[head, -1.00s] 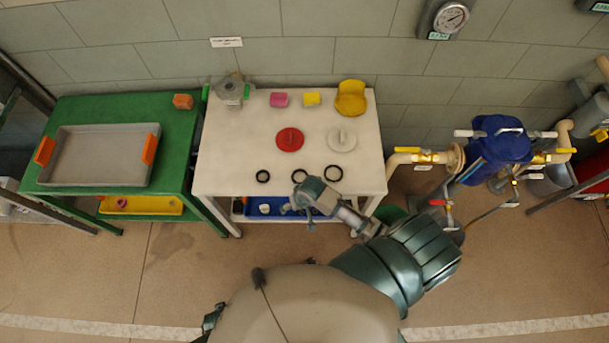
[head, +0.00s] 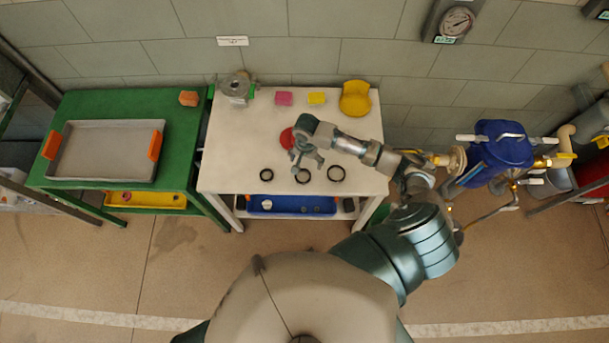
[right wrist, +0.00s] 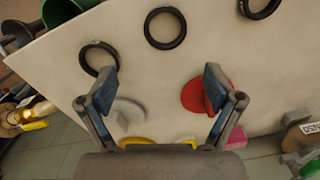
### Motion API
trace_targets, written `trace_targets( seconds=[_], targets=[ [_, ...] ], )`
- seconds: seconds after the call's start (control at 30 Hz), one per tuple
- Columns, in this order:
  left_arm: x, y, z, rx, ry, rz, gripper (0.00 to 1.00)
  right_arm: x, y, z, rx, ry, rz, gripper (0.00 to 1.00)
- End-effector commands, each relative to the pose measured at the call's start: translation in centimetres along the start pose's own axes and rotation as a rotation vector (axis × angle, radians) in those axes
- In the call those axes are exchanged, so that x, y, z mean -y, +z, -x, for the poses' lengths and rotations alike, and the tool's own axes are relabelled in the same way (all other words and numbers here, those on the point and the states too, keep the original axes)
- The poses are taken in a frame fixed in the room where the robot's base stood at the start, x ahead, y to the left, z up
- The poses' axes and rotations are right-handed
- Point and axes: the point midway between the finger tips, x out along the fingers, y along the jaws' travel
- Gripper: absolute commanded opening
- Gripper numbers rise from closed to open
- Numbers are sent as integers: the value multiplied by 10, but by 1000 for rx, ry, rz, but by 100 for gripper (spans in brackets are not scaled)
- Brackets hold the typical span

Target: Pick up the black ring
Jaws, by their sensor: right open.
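Three black rings lie flat along the front of the white table: a left one (head: 266,180), a middle one (head: 303,182) and a right one (head: 336,180). My right gripper (head: 305,159) is above the table, just behind the middle ring in the head view. In the right wrist view its fingers (right wrist: 160,73) are spread with nothing between them. The middle ring (right wrist: 165,47) lies beyond the fingertips there; another ring (right wrist: 88,67) is by the left fingertip, partly covered by it. The third ring (right wrist: 262,14) is cut by the top edge. My left gripper is not in view.
A red disc (head: 287,138) with a handle is partly behind my gripper; a pale disc (right wrist: 128,109) shows in the wrist view. Pink (head: 284,98) and yellow (head: 317,98) blocks and a yellow holder (head: 355,100) stand at the back. A blue tray (head: 280,204) is on the lower shelf.

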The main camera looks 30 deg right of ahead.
Motion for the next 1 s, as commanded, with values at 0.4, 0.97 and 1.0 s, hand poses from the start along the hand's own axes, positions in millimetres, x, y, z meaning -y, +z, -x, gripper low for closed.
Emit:
trace_targets(
  seconds=[0.4,0.97,1.0],
  targets=[
    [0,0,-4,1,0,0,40,3,2,-52,-1,0,1,91],
    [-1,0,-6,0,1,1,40,4,2,-95,-2,-2,3,88],
    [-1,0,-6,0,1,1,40,4,2,-95,-2,-1,3,78]
  ],
)
